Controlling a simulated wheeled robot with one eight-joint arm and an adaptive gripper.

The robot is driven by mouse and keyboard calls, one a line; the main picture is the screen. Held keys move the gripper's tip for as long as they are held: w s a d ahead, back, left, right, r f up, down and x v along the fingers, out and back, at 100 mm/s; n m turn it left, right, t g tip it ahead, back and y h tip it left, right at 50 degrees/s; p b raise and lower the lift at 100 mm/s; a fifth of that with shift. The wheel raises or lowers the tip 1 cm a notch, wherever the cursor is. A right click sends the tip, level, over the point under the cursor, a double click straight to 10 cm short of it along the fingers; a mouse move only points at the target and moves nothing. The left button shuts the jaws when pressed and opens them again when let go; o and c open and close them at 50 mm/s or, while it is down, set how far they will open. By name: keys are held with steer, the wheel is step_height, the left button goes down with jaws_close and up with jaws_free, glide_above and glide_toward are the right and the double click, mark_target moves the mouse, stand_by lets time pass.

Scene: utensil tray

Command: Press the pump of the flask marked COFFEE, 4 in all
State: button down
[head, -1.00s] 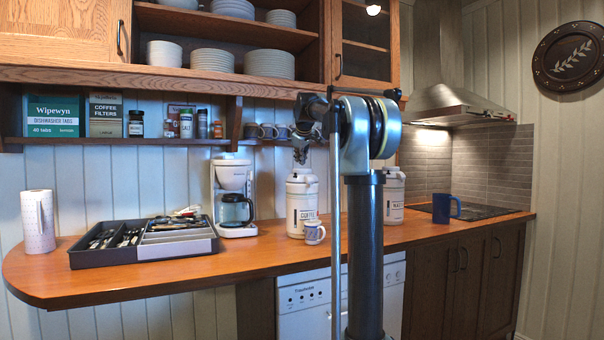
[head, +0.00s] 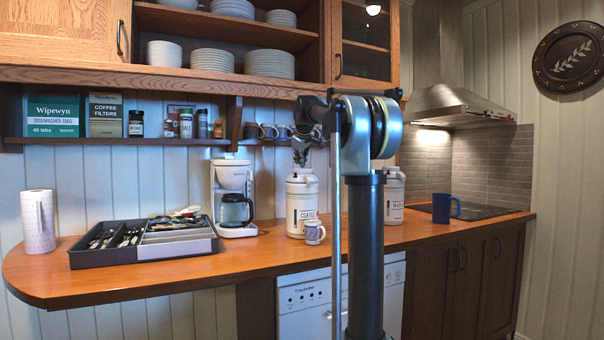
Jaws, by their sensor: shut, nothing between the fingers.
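The white flask marked COFFEE (head: 302,207) stands upright on the wooden counter, left of my arm's column. My gripper (head: 301,163) is shut and empty, pointing down just above the flask's top. At this size I cannot tell whether the fingertips touch the pump. A patterned mug (head: 315,232) stands in front of the flask. A second white flask (head: 394,196) stands to the right, partly hidden behind my arm; its label is only partly readable.
A white coffee maker (head: 234,195) stands left of the flask, and a utensil tray (head: 142,254) lies further left.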

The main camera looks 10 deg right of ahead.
steer(key=shift+f, duration=0.95)
stand_by(1.0)
steer(key=shift+r, duration=1.45)
steer(key=shift+r, duration=2.55)
step_height(320, 180, up, 4)
steer(key=shift+f, duration=0.2)
